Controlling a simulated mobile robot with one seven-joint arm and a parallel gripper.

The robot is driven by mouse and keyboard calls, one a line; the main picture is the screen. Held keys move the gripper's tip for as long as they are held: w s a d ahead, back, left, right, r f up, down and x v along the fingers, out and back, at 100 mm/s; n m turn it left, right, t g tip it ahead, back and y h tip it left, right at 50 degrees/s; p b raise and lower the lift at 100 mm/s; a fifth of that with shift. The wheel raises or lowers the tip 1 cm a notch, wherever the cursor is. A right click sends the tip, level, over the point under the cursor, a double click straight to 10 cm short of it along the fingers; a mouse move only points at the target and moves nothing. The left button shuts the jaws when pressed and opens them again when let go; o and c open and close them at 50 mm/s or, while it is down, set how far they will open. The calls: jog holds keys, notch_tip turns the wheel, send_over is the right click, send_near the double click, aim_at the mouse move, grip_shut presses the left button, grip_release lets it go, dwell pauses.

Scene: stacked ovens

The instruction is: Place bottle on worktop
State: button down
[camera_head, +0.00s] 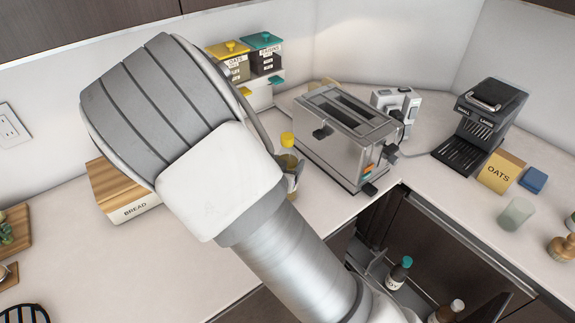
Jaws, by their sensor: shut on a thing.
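A bottle with a yellow cap (288,141) is upright just left of the toaster, in front of the back wall. My gripper (292,178) is shut on the bottle, with part of one finger showing at its right side. My arm hides the rest of the gripper and the left part of the bottle. The white worktop (330,207) runs beneath and around it. I cannot tell whether the bottle's base touches the worktop.
A steel toaster (341,140) stands close to the right of the bottle. A wooden bread box (120,187) is at left. An open drawer (376,270) below the worktop holds a teal-capped bottle (399,272). A coffee machine (481,127) and oats box (500,171) stand at right.

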jog(key=shift+f, duration=0.4)
jog(key=shift+f, duration=0.15)
grip_release()
